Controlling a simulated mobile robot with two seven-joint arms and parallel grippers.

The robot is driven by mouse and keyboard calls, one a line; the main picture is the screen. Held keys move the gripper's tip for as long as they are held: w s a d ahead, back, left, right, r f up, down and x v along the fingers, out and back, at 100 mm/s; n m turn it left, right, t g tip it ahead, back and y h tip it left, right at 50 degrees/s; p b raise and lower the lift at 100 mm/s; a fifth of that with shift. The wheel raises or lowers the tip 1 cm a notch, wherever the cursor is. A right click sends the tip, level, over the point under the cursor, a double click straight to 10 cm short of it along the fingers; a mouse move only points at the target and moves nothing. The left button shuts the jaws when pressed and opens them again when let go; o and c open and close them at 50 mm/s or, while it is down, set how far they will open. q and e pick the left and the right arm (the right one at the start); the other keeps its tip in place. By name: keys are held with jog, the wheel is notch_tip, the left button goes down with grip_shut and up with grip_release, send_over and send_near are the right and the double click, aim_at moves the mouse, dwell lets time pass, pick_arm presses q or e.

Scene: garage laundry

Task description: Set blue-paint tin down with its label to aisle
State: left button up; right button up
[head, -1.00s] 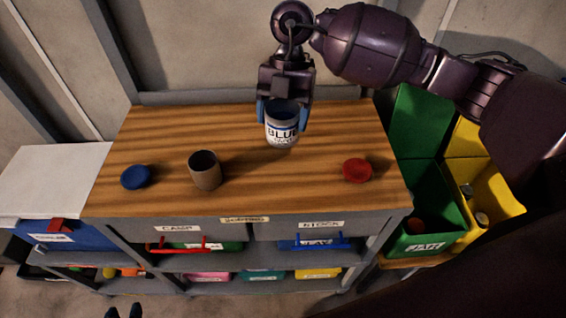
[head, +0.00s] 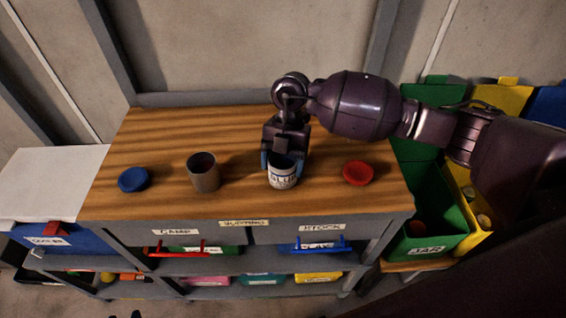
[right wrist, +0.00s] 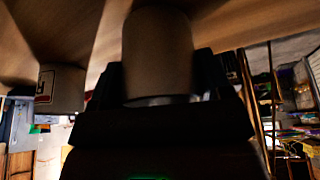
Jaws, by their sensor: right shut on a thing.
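The blue-paint tin (head: 283,176) is upright at the front right of the wooden bench top (head: 235,135). Its white label with dark lettering faces the bench's front, toward my head camera. My right gripper (head: 282,157) is shut on it from behind, a finger on each side. In the right wrist view the tin's plain side (right wrist: 157,55) shows between the fingers. I cannot tell whether its base touches the bench. My left gripper is not in view.
A grey-brown tin (head: 204,172) stands to the left; a red-marked label shows on it in the right wrist view (right wrist: 60,88). A blue disc (head: 134,179) and a red disc (head: 358,173) flank the tins. Green (head: 428,205) and yellow bins stand right.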

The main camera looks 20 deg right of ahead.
jog(key=shift+f, duration=0.3)
jog(key=o, duration=0.9)
jog(key=shift+c, duration=0.2)
jog(key=shift+o, duration=1.1)
jog(key=v, duration=1.2)
jog(key=shift+r, duration=0.25)
jog(key=shift+s, duration=0.1)
